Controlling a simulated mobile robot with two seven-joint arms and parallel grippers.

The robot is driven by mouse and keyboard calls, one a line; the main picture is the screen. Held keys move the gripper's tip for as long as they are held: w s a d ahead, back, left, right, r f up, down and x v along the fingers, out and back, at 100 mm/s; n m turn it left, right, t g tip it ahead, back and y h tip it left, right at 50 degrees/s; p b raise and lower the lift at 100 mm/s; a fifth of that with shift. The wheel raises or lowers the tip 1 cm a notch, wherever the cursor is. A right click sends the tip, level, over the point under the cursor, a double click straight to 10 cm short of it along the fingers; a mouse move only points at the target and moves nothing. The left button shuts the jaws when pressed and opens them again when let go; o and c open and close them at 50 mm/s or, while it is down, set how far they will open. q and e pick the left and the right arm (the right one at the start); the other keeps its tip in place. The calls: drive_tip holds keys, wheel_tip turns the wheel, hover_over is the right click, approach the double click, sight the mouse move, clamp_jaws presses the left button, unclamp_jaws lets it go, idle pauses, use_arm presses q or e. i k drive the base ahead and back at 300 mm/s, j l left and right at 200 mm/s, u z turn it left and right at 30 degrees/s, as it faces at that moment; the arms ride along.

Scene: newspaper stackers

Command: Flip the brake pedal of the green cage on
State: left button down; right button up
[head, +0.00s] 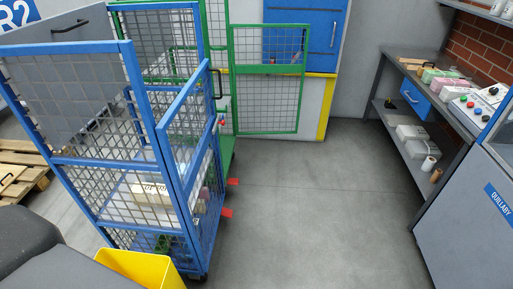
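The green cage (227,150) stands at the back, largely hidden behind the blue cage (150,163). Its green mesh door (270,70) sticks out to the right. One red pedal (233,182) juts out low on the right, near the end of the green base. A second red pedal (226,212) juts out closer to me, by the blue cage. I cannot tell for sure which cage each pedal belongs to, or whether either is pressed. Neither of my grippers is in view.
A yellow bin (140,268) stands at the bottom left. Wooden pallets (20,170) lie at the left. A workbench (395,62) with paper stacks and a blue-grey cabinet (470,215) line the right. The grey floor (320,205) between cages and bench is clear.

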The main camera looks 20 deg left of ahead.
sight(232, 181)
drive_tip(key=i, duration=1.45)
drive_tip(key=i+u, duration=0.25)
drive_tip(key=i, duration=0.15)
drive_tip(key=i+l+u, duration=0.4)
drive_tip(key=i+u, duration=0.15)
drive_tip(key=i, duration=0.15)
drive_tip(key=i+l+u, duration=0.95)
drive_tip(key=l+u, duration=0.15)
